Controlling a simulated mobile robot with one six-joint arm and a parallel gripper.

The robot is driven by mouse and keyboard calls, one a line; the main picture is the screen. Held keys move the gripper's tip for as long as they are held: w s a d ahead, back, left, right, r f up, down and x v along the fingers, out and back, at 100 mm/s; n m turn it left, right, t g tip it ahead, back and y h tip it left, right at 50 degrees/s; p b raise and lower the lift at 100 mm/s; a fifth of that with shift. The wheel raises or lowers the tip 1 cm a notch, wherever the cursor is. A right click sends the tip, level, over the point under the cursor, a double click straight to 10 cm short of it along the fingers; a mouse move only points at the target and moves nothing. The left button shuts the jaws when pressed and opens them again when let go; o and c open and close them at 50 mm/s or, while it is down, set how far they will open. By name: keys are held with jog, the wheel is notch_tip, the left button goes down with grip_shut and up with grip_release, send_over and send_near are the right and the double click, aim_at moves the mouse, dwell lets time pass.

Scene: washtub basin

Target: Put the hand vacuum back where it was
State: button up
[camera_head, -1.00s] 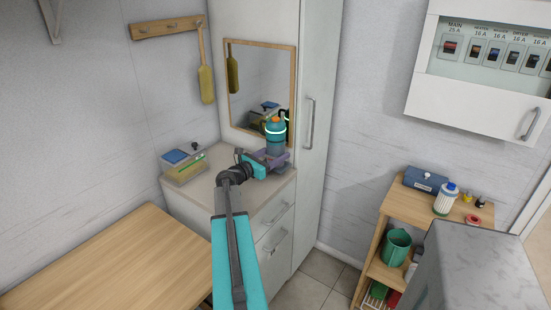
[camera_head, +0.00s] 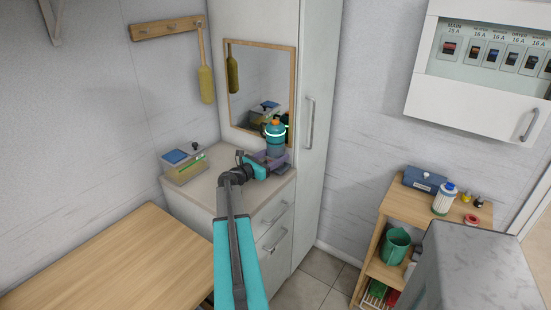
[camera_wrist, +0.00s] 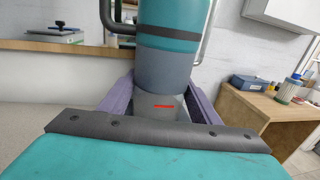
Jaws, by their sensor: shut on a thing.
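The hand vacuum (camera_head: 275,134) is upright, with a teal and grey body and an orange top. It is at the right part of the cabinet counter, in front of the mirror. My gripper (camera_head: 270,160) has purple fingers on both sides of its lower grey part and is shut on it. In the wrist view the vacuum (camera_wrist: 166,60) rises between the purple fingers (camera_wrist: 162,108), and its top is out of frame. Its base is hidden by my gripper, so I cannot tell whether it touches the counter.
A clear box with a blue item on its lid (camera_head: 184,165) stands at the counter's left. The mirror (camera_head: 250,85) is close behind the vacuum, and a tall cabinet (camera_head: 318,130) is at its right. The counter's front left (camera_head: 200,192) is clear. A wooden table (camera_head: 110,260) is nearer.

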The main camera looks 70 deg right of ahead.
jog(key=shift+f, duration=0.7)
jog(key=shift+f, duration=0.15)
jog(key=o, duration=1.2)
jog(key=shift+w+a, duration=0.25)
jog(key=shift+a, duration=0.45)
jog(key=b+v, duration=0.3)
jog(key=v, duration=0.7)
jog(key=shift+w+a, duration=0.15)
jog(key=shift+a, duration=0.15)
